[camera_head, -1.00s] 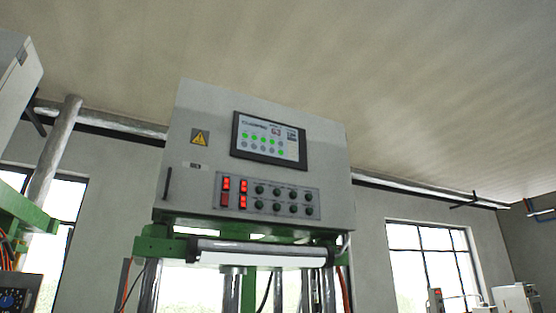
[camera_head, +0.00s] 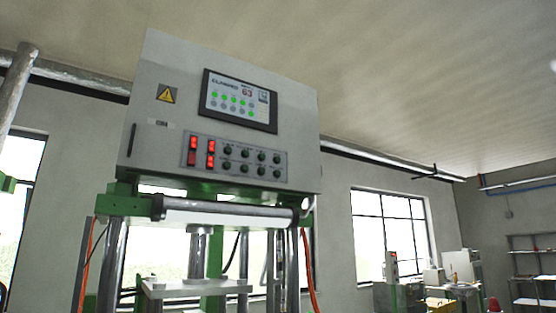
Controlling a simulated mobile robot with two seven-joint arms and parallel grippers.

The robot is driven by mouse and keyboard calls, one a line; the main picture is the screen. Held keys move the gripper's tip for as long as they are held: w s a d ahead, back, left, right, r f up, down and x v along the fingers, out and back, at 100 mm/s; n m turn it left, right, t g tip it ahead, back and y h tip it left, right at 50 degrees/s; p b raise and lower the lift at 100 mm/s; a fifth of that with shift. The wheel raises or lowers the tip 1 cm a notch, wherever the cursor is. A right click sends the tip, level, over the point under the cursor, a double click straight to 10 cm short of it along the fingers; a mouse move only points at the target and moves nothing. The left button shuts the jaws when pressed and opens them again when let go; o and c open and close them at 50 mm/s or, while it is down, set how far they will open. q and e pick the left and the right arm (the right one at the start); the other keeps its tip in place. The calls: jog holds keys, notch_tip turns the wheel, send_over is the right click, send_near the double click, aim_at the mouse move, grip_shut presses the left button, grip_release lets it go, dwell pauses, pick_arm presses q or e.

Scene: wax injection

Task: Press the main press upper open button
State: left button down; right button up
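The main press carries a grey control box (camera_head: 290,115) at its top. On the box are a dark-framed touchscreen (camera_head: 239,100) with green dots and, below it, a button panel (camera_head: 234,160). The panel has red lit displays (camera_head: 193,150) at its left and two rows of dark round buttons (camera_head: 244,154). Their labels are too small to read, so I cannot tell which one is the upper open button. Neither of my grippers is in view.
A pipe (camera_head: 75,77) runs along the wall. Benches with equipment (camera_head: 455,290) and a shelf rack (camera_head: 530,262) stand at the right.

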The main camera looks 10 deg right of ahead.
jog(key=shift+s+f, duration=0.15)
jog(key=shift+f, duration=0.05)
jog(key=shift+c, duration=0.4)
